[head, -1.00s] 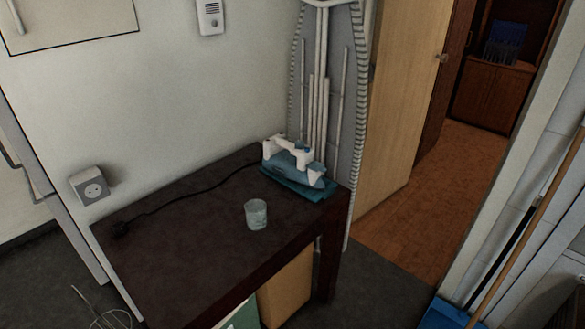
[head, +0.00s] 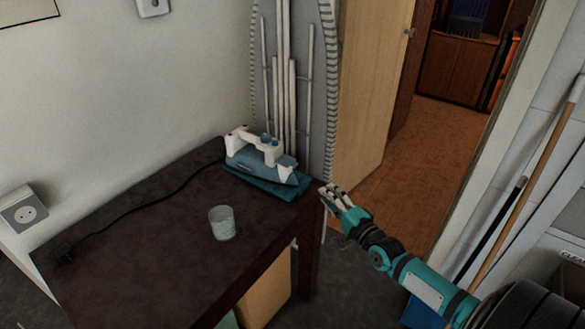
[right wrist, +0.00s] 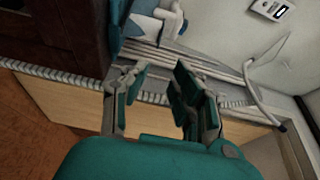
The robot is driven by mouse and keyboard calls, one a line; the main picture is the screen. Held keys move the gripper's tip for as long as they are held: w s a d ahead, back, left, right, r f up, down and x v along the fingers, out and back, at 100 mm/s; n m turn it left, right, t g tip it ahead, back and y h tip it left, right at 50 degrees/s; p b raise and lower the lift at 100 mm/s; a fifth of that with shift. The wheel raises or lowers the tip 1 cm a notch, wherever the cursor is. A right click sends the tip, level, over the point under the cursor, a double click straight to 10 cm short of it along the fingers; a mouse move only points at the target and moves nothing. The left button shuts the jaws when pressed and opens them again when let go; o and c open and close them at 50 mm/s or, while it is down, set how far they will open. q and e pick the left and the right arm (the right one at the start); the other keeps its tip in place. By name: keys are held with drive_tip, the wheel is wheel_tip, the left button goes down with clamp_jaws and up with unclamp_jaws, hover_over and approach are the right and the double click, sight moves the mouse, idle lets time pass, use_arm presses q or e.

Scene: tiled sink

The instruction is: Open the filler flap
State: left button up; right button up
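A blue and white steam iron (head: 258,158) lies flat on a teal pad (head: 262,184) at the far right corner of the dark table (head: 150,250). Small blue parts show on its top, but I cannot make out which is the filler flap or how it stands. My right gripper (head: 336,195) is just right of the iron, past the table edge and apart from it. In the right wrist view its fingers (right wrist: 157,88) are spread and empty, with part of the iron (right wrist: 150,22) beyond them at the top. My left gripper is not in view.
A glass (head: 222,224) stands on the table, left and in front of the iron. A black cord (head: 135,209) runs along the table. An ironing board (head: 292,90) stands upright behind the iron. A wooden door (head: 372,90) is at the right.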

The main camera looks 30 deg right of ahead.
drive_tip(key=b, duration=0.2)
approach(288, 162)
drive_tip(key=w, duration=0.2)
drive_tip(key=w+d, duration=0.1)
drive_tip(key=w, duration=0.2)
drive_tip(key=shift+w+d+f, duration=0.1)
drive_tip(key=shift+w, duration=0.2)
drive_tip(key=shift+c, duration=0.4)
clamp_jaws()
